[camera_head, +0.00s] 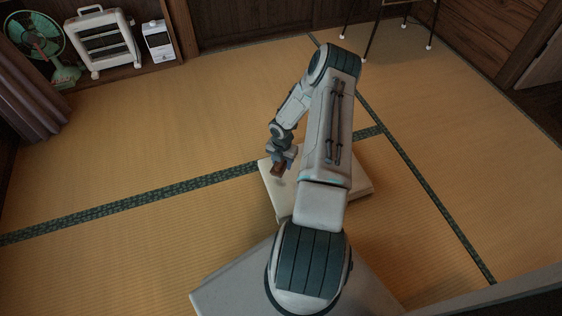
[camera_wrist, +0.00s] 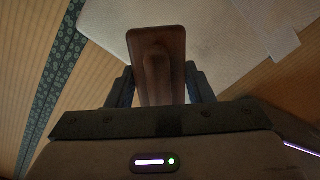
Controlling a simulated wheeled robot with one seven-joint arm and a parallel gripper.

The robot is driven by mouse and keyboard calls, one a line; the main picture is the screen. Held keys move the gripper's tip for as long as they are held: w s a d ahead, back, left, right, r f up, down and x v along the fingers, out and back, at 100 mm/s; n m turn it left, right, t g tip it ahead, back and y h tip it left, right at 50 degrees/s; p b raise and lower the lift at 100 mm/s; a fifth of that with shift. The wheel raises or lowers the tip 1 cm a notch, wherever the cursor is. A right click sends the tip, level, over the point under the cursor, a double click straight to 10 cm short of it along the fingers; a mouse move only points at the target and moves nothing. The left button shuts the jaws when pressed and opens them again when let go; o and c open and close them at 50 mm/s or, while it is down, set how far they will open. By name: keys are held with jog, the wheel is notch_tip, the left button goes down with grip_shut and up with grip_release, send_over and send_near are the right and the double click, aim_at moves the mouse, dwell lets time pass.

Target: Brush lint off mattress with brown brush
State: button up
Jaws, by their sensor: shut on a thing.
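The brown brush (camera_head: 278,170) is held in my gripper (camera_head: 281,157), near the left edge of the mattress in the head view. In the wrist view the brush (camera_wrist: 158,62) sticks out between the two dark fingers of my gripper (camera_wrist: 160,85). The pale mattress (camera_head: 362,184) lies on the floor, partly hidden under my arm. It also shows in the wrist view (camera_wrist: 225,35) behind the brush. I cannot tell whether the brush touches the mattress. No lint can be made out.
Tatami floor (camera_head: 150,150) with dark green borders is open around the mattress. A green fan (camera_head: 38,40), a white heater (camera_head: 104,42) and a small white device (camera_head: 158,40) stand at the back left. A purple curtain (camera_head: 35,100) hangs at left. Thin furniture legs (camera_head: 372,35) stand at the back.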

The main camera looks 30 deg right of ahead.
jog(key=shift+f+b, duration=2.2)
jog(key=shift+f, duration=0.65)
jog(key=shift+f+b, duration=0.65)
jog(key=shift+f, duration=0.45)
jog(key=shift+r, duration=0.1)
